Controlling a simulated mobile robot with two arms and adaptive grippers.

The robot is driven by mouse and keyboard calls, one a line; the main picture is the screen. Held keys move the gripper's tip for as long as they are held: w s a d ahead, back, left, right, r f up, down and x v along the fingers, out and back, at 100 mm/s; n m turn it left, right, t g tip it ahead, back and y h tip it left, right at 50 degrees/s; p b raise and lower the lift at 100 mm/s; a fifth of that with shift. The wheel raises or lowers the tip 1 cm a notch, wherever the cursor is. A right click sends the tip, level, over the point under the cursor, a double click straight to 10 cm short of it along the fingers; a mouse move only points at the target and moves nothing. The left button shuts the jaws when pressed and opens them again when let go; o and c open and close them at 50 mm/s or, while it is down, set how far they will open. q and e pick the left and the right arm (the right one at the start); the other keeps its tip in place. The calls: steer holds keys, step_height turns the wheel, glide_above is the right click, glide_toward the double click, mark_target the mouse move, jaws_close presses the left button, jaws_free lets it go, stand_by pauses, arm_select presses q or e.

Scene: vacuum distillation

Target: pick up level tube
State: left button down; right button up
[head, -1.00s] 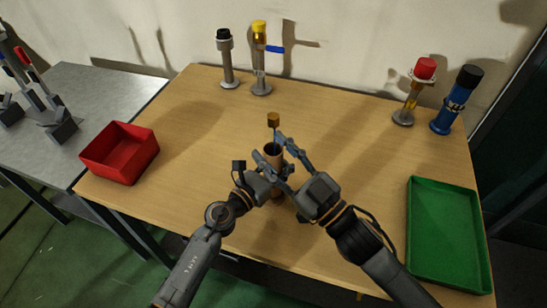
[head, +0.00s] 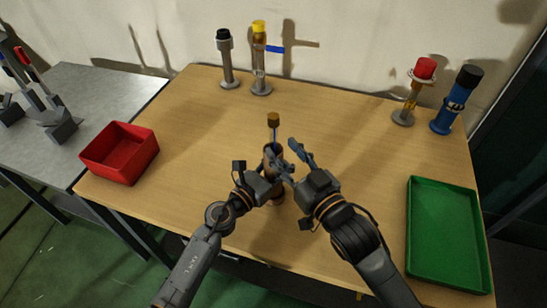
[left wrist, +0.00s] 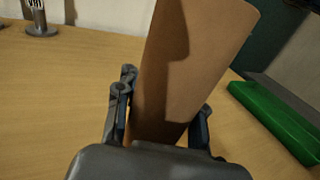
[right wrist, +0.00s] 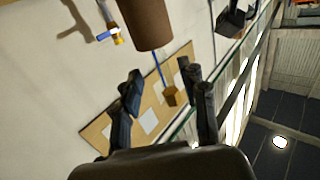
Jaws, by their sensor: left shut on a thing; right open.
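A brown tube (head: 268,152) stands upright near the middle of the wooden table, its dark open top facing up. A thin blue rod (head: 275,134) with a brown block (head: 273,119) on its end sticks up out of the tube. My left gripper (head: 271,178) is shut around the tube; the left wrist view shows the tube (left wrist: 185,60) between its fingers. My right gripper (head: 288,156) is open beside the tube's top, on the right. In the right wrist view the block (right wrist: 170,97) and rod (right wrist: 160,68) appear between its spread fingers, beyond the tube (right wrist: 147,20).
A red bin (head: 120,152) is at the left and a green tray (head: 415,235) at the right. Black-capped (head: 226,58) and yellow-capped (head: 260,58) cylinders stand at the back, with red-capped (head: 412,92) and blue (head: 456,100) ones at the back right. The table centre behind the tube is clear.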

mark_target(276, 141)
steer(key=x, duration=0.5)
steer(key=shift+r, duration=0.25)
steer(key=shift+s, duration=0.1)
jaws_close()
